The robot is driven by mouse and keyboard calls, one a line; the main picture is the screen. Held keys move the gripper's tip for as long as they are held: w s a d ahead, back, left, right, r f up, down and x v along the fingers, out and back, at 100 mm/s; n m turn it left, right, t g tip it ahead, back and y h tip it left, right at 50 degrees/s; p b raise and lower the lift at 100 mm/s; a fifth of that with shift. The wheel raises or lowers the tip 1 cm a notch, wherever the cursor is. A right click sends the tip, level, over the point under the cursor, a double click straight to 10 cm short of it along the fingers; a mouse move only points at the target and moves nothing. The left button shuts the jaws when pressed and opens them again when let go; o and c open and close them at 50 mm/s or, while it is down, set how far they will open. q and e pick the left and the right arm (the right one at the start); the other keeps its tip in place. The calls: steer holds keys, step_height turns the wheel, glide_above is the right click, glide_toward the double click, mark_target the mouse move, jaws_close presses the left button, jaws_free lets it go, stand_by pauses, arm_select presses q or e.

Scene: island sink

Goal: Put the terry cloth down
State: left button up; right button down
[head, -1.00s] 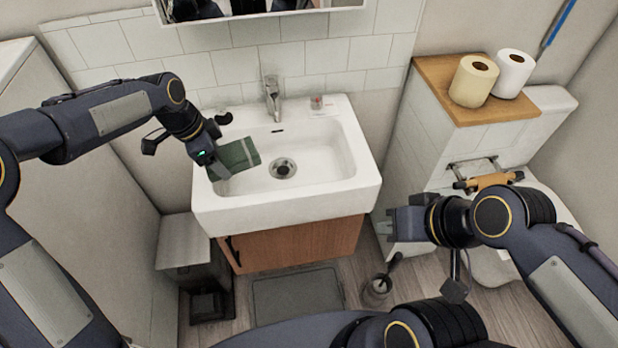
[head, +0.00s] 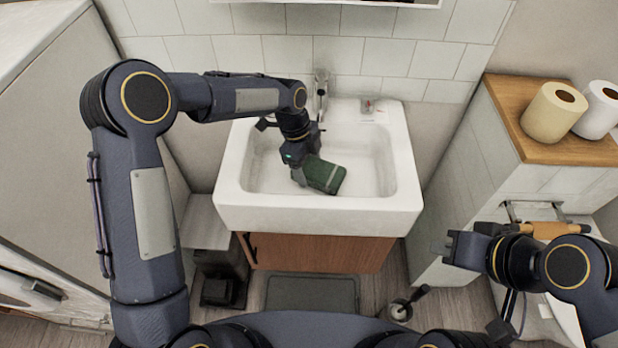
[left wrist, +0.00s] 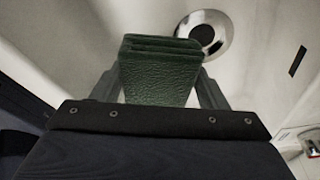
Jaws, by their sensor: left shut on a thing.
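The terry cloth (head: 324,175) is a dark green folded piece with a lighter stripe near one end. My left gripper (head: 303,170) is shut on it and holds it in or just over the basin of the white sink (head: 318,218). In the left wrist view the folded cloth (left wrist: 160,72) sits between the two fingers of the left gripper (left wrist: 165,85), with the drain (left wrist: 208,36) beyond it. I cannot tell whether the cloth touches the basin. My right gripper (head: 447,248) is off to the right, away from the sink; its jaws are too small to read.
A faucet (head: 321,92) stands at the sink's back edge, with a small item (head: 367,106) on the rim to its right. Two paper rolls (head: 554,112) stand on a wooden ledge (head: 505,100) at right. A bin (head: 222,265) and grey mat (head: 310,292) are on the floor.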

arm_select(q)
steer(key=x, duration=0.2)
steer(key=a+x, duration=0.1)
steer(key=x, duration=0.2)
steer(key=shift+w+f, duration=0.2)
steer(key=shift+f, duration=0.15)
steer(key=shift+f, duration=0.2)
steer(key=o, duration=1.5)
steer(key=shift+c, duration=0.2)
steer(key=shift+r, duration=0.2)
steer(key=v, duration=1.2)
steer(key=shift+a, duration=0.15)
